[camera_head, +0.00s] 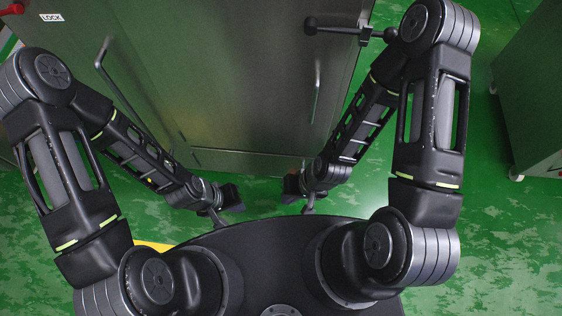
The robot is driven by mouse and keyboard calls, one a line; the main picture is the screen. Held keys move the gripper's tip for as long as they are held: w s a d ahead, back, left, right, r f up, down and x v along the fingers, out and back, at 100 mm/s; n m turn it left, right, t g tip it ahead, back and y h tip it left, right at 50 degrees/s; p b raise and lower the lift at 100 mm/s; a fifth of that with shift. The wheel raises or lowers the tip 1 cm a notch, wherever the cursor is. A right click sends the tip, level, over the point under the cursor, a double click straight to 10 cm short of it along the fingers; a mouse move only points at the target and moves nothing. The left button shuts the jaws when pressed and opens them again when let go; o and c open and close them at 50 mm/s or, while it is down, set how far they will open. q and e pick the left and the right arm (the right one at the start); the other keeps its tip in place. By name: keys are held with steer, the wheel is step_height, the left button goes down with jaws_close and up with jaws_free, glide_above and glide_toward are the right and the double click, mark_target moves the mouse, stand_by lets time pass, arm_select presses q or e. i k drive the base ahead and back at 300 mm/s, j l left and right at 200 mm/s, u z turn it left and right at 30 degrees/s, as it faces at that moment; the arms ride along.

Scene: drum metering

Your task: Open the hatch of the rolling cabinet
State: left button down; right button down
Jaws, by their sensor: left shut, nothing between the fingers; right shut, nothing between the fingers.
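A large grey-green metal cabinet (230,80) stands directly in front of me; I cannot see whether it has wheels. Its front has a long bar handle (102,54) at the left and a shorter vertical handle (317,88) at the right. The front panels look closed. A black lever with ball knobs (340,29) sits at its upper right edge. My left gripper (232,198) and my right gripper (290,187) are both shut and empty, low in front of the cabinet, apart from each other and away from the handles.
Another green cabinet on casters (535,95) stands at the right. A LOCK label (52,17) and a red handle (12,8) show at the upper left. The green floor (500,240) is clear at the lower right. A yellow floor patch (152,245) shows beside my base.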

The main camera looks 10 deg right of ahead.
mark_target(261, 163)
steer(key=l+u, duration=0.2)
steer(key=l, duration=1.3)
